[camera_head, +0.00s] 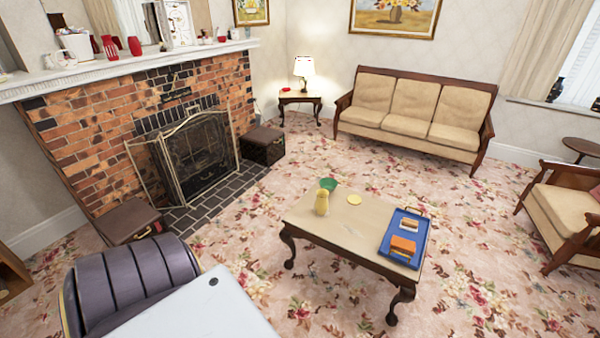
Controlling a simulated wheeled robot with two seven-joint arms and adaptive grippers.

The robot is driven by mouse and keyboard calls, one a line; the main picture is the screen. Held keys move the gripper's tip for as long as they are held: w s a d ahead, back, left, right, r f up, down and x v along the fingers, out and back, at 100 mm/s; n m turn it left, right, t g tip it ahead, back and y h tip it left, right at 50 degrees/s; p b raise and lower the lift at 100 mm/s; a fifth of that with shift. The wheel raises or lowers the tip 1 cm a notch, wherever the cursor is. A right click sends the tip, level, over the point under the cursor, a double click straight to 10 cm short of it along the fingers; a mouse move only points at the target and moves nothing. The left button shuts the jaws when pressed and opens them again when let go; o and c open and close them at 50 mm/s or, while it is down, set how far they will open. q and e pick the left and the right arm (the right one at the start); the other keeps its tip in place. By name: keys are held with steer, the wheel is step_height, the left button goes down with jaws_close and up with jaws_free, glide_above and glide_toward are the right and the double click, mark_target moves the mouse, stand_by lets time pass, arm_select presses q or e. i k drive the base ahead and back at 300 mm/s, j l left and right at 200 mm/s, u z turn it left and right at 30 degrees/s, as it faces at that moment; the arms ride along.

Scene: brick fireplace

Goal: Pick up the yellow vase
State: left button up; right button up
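The yellow vase (321,205) stands upright near the left part of the low wooden coffee table (345,235). Neither of my grippers shows in the head view, and nothing is seen touching the vase.
A blue tray (388,245) with orange and white items is on the table's right end. A dark ribbed chair-like shape (130,280) is at the lower left. A beige sofa (408,128) and armchair (565,210) stand beyond. Flowered carpet (250,225) around the table is clear.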

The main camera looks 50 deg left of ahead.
mark_target(321, 204)
steer(key=u, duration=1.35)
steer(key=i+j+z, duration=0.3)
steer(key=j+z, duration=0.1)
steer(key=z, duration=0.2)
